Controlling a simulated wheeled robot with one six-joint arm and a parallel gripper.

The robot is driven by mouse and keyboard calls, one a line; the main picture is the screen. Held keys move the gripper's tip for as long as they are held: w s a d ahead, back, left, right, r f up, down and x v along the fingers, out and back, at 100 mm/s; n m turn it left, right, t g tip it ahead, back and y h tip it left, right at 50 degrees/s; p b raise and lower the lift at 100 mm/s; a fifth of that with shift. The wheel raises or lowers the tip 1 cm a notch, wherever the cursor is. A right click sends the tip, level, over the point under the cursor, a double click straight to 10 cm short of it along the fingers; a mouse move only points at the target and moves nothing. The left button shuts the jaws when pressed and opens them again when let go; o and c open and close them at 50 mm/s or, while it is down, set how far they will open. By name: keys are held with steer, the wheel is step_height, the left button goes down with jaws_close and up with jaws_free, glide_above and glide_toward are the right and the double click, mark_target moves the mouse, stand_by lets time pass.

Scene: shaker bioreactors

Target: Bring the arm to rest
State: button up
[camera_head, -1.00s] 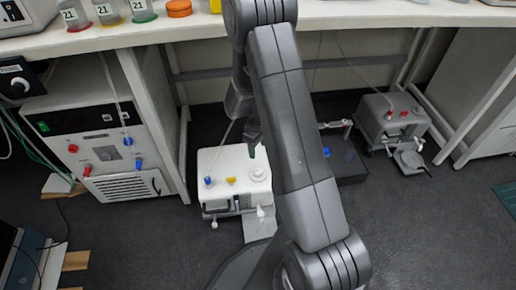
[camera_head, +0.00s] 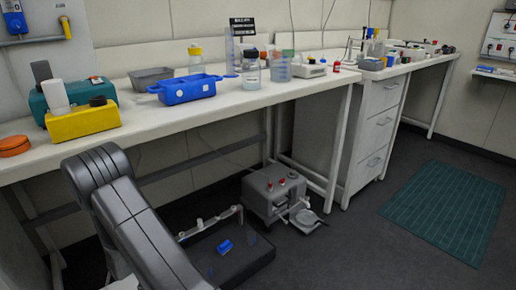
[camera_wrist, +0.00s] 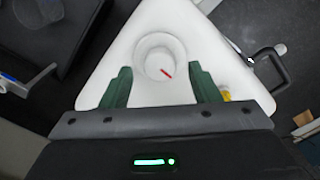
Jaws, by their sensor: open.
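My arm (camera_head: 125,215) shows at the lower left of the head view, as a bent dark grey link. The gripper end is not visible there. In the wrist view my gripper (camera_wrist: 160,70) is open, with its two dark green fingers apart and nothing held between them. Beyond the fingers is a white device (camera_wrist: 125,45) with a round white knob (camera_wrist: 159,56) bearing a red mark. The knob appears between the fingertips in the picture. I cannot tell how far it is from them.
A long white bench (camera_head: 230,100) carries a blue tray (camera_head: 183,87), a yellow box (camera_head: 83,122) and glassware. Below it, a grey device (camera_head: 273,190) and a black tray (camera_head: 232,258) are on the floor. Open floor and a green mat (camera_head: 445,210) lie to the right.

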steer(key=shift+f, duration=0.95)
steer(key=shift+r, duration=0.1)
step_height(320, 180, up, 14)
steer(key=p, duration=0.4)
step_height(320, 180, down, 14)
steer(key=b, duration=0.4)
steer(key=m, duration=0.4)
steer(key=m+p, duration=0.1)
steer(key=m, duration=0.4)
steer(key=m+p, duration=0.1)
steer(key=m, duration=0.3)
steer(key=shift+m+p, duration=0.3)
steer(key=shift+m, duration=0.1)
steer(key=m+p, duration=0.1)
steer(key=m, duration=0.3)
